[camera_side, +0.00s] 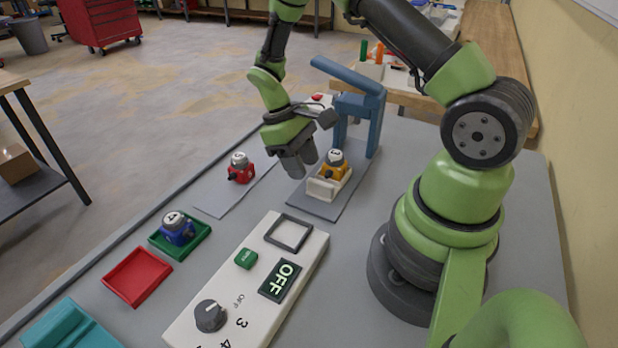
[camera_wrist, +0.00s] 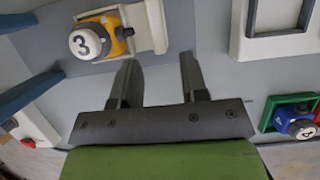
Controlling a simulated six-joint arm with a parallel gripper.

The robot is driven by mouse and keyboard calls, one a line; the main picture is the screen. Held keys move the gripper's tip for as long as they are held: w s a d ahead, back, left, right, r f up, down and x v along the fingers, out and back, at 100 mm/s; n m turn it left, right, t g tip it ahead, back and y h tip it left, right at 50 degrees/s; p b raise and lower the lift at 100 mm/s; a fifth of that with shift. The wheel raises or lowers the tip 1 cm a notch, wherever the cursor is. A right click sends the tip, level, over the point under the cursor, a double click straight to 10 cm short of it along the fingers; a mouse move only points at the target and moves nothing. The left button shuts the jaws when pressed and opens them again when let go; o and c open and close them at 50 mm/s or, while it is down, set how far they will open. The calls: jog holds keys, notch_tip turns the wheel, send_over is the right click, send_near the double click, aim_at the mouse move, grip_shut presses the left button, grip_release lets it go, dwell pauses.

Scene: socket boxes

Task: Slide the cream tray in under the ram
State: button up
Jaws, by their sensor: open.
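The cream tray (camera_side: 325,188) stands on a grey base plate (camera_side: 322,208) in front of the blue press (camera_side: 352,104), and a yellow box with a white cap (camera_side: 334,167) sits on it. In the wrist view the cream tray (camera_wrist: 153,22) shows its upright block, and the yellow box (camera_wrist: 101,38) has a 3 on its cap. The tray is outside the press uprights. The ram itself is hard to make out under the press arm. My gripper (camera_wrist: 159,62) is open and empty, just left of the tray in the side view, apart from it.
A red box (camera_side: 240,170) stands on a pale sheet to the left. A blue box (camera_side: 177,230) sits in a green tray, near an empty red tray (camera_side: 137,277). The control panel (camera_side: 262,247) lies in front, its display reading OFF. A teal object (camera_side: 68,327) is nearest.

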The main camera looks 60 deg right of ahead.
aim_at(309, 178)
jog(key=shift+x, duration=2.1)
